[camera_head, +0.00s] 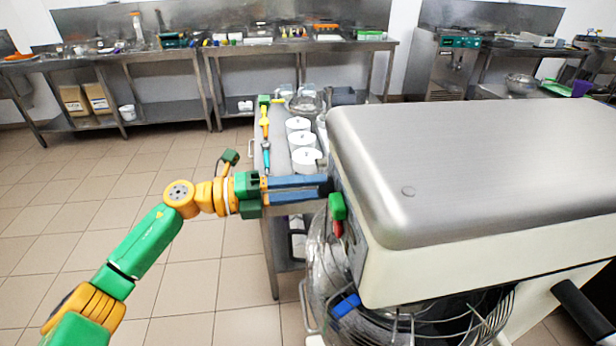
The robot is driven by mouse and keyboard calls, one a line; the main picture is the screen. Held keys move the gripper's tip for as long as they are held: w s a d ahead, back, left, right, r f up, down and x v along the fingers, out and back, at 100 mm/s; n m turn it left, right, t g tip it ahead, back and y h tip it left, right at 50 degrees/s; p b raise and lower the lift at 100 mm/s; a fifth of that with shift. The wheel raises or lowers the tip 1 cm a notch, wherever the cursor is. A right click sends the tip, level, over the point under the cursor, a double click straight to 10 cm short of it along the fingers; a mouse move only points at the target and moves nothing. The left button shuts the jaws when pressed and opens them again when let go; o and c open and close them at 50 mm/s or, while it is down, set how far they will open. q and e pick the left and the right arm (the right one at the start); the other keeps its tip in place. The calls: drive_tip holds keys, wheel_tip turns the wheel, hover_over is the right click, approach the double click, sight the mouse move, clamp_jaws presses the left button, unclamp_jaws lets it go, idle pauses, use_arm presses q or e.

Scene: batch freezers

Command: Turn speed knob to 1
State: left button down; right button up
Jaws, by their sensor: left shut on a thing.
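The machine (470,150) with a brushed metal top and cream body fills the right side. My left gripper (324,186) reaches in from the left, with its two blue fingers level against the machine's left front face. It is shut on a small dark part there, which looks like the speed knob. The fingers and the machine's edge hide most of that knob, and no scale or number is readable. A green and red control (338,212) sits just below and right of the fingertips. My right gripper is not seen.
A metal bowl with a wire guard (325,260) is under the machine's head, close below my left gripper. A narrow metal table with white containers (304,140) stands behind the gripper. Tiled floor (200,270) is clear at left. Steel benches (165,55) line the back wall.

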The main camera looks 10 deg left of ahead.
use_arm(q)
drive_tip(key=shift+n+p, duration=0.95)
drive_tip(key=shift+n, duration=0.55)
drive_tip(key=shift+f, duration=0.1)
drive_tip(key=shift+c, duration=2.2)
unclamp_jaws()
drive_tip(key=shift+d, duration=0.1)
drive_tip(key=b+v, duration=0.3)
drive_tip(key=v, duration=0.4)
drive_tip(key=shift+b, duration=0.3)
